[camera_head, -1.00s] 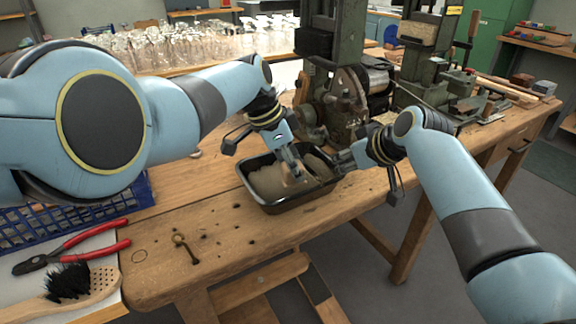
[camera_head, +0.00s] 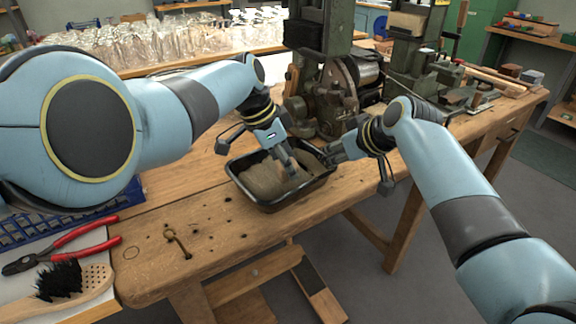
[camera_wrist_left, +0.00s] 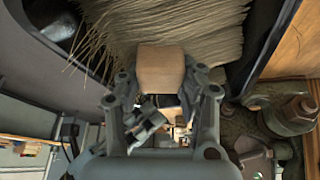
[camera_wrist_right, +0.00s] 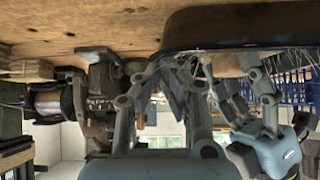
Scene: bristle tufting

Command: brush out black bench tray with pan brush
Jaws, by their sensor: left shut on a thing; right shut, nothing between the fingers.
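The black bench tray (camera_head: 262,204) stands on the wooden bench with a tan, bristly mass inside it. My left gripper (camera_head: 292,163) is over the tray. In the left wrist view it (camera_wrist_left: 165,100) is shut on the wooden handle of the pan brush (camera_wrist_left: 161,68), whose pale bristles spread out inside the tray. My right gripper (camera_head: 333,152) is shut and empty at the tray's right end; it also shows in the right wrist view (camera_wrist_right: 180,68) close to the tray wall (camera_wrist_right: 235,32). I cannot tell whether it touches the wall.
A dark green machine (camera_head: 325,85) stands close behind the tray. Red-handled pliers (camera_head: 62,246) and a black-bristled brush (camera_head: 68,287) lie at the front left, by a blue crate (camera_head: 45,222). A small brass key-like piece (camera_head: 178,242) lies on the bench in front.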

